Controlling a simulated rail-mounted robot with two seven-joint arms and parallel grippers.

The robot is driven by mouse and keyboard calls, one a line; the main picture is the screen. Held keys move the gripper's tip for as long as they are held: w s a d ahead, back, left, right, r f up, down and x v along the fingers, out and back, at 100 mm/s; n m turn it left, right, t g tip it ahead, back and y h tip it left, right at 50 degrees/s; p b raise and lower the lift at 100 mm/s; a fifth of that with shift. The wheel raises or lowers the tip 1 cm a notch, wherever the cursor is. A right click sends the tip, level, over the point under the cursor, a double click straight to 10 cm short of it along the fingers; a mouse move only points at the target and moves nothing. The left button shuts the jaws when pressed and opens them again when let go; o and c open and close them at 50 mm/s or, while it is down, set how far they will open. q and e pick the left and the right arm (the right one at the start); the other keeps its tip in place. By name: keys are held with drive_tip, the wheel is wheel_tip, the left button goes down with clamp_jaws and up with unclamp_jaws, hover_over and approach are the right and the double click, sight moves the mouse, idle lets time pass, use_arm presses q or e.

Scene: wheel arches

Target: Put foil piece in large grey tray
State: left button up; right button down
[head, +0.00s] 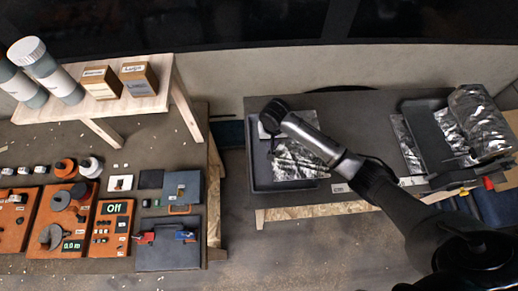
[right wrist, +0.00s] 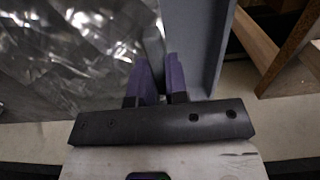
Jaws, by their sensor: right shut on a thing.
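The large grey tray (head: 257,178) sits on the dark table, with a shiny crumpled foil piece (head: 298,162) inside its outline. My right gripper (head: 272,143) is over the left part of this tray, beside the foil. In the right wrist view the purple fingers (right wrist: 161,78) are shut on a thin grey edge, which looks like part of the foil piece (right wrist: 80,40); its exact hold is unclear. The tray wall (right wrist: 205,45) stands just right of the fingers. My arm hides part of the foil in the head view. My left gripper is out of view.
A second dark tray (head: 425,135) stands at the right, with a foil roll (head: 478,122) and another foil strip (head: 403,140) by it. At left, a bench holds orange panels (head: 50,220), and a wooden shelf (head: 150,105) carries bottles and boxes. A floor gap separates the tables.

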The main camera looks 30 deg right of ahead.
hover_over(257, 153)
drive_tip(key=f, duration=0.3)
drive_tip(key=shift+s+d, duration=0.1)
drive_tip(key=shift+d, duration=0.2)
drive_tip(key=shift+a+f+b, duration=0.1)
drive_tip(key=shift+a+b, duration=0.1)
drive_tip(key=shift+b, duration=0.1)
drive_tip(key=shift+f+b, duration=0.3)
drive_tip(key=shift+f, duration=1.7)
drive_tip(key=c, duration=1.4)
unclamp_jaws()
drive_tip(key=shift+f, duration=0.1)
